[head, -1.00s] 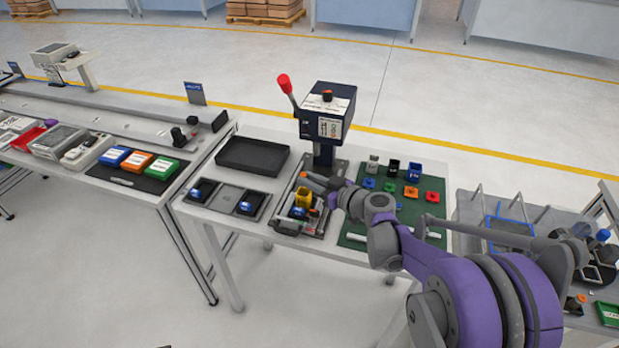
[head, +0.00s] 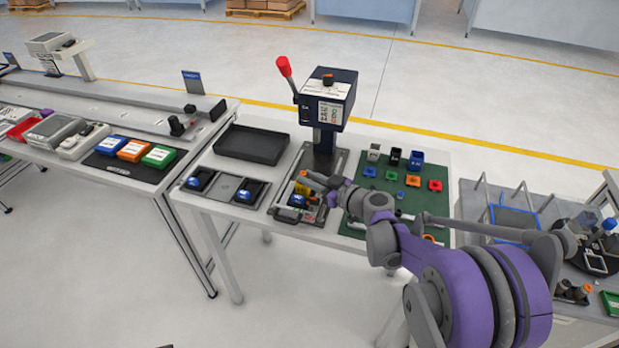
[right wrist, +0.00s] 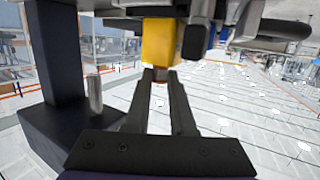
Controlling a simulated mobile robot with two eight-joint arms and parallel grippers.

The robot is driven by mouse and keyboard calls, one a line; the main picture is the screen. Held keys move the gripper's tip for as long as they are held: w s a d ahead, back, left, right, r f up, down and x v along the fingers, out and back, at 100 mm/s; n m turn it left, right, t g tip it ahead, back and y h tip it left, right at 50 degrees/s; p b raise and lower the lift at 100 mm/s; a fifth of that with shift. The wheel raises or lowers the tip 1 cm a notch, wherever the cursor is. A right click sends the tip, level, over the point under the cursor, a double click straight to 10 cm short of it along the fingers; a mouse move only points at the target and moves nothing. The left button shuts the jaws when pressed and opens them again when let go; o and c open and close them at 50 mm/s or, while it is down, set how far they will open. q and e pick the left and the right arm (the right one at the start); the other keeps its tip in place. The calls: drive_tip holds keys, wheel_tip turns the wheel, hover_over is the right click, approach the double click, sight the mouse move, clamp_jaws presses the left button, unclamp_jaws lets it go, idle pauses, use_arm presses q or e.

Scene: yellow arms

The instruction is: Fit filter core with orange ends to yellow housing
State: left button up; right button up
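The yellow housing (head: 303,188) stands upright in the fixture under the press, partly hidden behind my right gripper (head: 309,178) in the head view. In the right wrist view, which looks upside down, the housing (right wrist: 160,42) is straight ahead of my right fingertips (right wrist: 160,78). The fingers are nearly closed on a small orange-brown piece (right wrist: 160,73), which seems to be the end of the filter core. It lines up with the housing's end; the rest of the core is hidden, and I cannot tell how deep it sits. My left gripper is out of view.
The dark press (head: 325,100) with a red-knobbed lever stands just behind. A black tray (head: 252,145) is to the left. A green mat (head: 385,205) with small coloured parts lies right, partly under my arm. Blue-topped parts (head: 250,192) sit in a holder at the front left.

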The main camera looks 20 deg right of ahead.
drive_tip(key=o, duration=0.5)
drive_tip(key=shift+s+d, duration=0.1)
drive_tip(key=v, duration=1)
drive_tip(key=shift+s+d, duration=0.1)
drive_tip(key=shift+s, duration=0.15)
drive_tip(key=s+a+f+m+g+h+p, duration=0.1)
drive_tip(key=s+a+f+m+g+h, duration=0.15)
drive_tip(key=s+a+g, duration=0.55)
drive_tip(key=s+f+m+h, duration=0.1)
drive_tip(key=s, duration=0.4)
drive_tip(key=s+d+f+m+h, duration=0.1)
drive_tip(key=s+h, duration=0.1)
drive_tip(key=s, duration=0.4)
drive_tip(key=s+d+f+m+h+p, duration=0.1)
drive_tip(key=s+h, duration=0.1)
drive_tip(key=s, duration=0.3)
drive_tip(key=shift+s+f+m, duration=0.2)
drive_tip(key=shift+s+m, duration=0.05)
